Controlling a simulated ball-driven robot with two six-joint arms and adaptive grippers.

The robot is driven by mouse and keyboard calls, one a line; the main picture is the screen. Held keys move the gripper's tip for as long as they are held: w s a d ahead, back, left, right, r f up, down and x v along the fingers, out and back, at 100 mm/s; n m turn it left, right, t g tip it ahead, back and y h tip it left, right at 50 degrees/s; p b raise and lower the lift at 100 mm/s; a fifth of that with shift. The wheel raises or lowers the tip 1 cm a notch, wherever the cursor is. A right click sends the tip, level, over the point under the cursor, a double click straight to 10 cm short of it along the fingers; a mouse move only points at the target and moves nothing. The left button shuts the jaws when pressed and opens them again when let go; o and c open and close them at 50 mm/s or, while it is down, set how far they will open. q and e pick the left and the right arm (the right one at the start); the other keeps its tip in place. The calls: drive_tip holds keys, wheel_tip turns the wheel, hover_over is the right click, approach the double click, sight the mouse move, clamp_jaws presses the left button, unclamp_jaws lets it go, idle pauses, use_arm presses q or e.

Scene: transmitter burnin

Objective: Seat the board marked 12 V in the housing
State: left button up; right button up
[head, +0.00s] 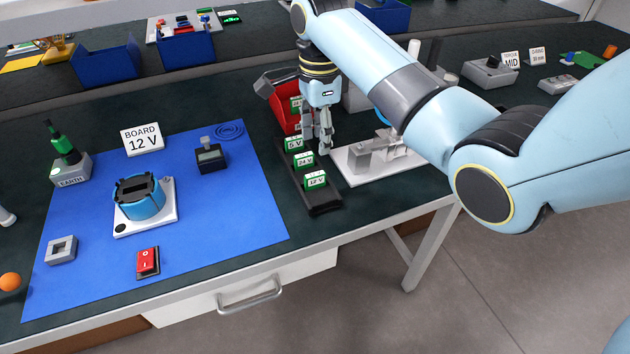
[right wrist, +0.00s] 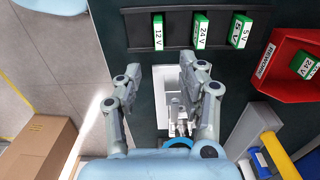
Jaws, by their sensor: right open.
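The board marked 12 V (head: 316,181) stands upright at the near end of a black rack (head: 324,207). Boards marked 24 V (head: 304,160) and 5 V (head: 294,143) stand behind it. In the right wrist view the 12 V board (right wrist: 158,32) is at the left of the row. The blue round housing (head: 139,206), with a dark slot on top, sits on a white plate on the blue mat. My right gripper (head: 323,145) points down beside the rack's far part; in its wrist view the open, empty fingers (right wrist: 165,82) are apart from the boards. My left gripper is not in view.
A sign (head: 142,139) reads BOARD 12 V. A red switch (head: 147,262), a grey square block (head: 61,250) and a small meter (head: 211,157) lie on the blue mat (head: 240,220). A red bin (right wrist: 290,72) holding a 24 V board is beside the rack. A white fixture (head: 365,165) stands right of the rack.

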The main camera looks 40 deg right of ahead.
sight(317, 174)
drive_tip(key=f, duration=0.4)
drive_tip(key=f+b, duration=0.1)
drive_tip(key=f, duration=0.4)
drive_tip(key=shift+a+f, duration=0.2)
drive_tip(key=shift+f, duration=0.1)
clamp_jaws()
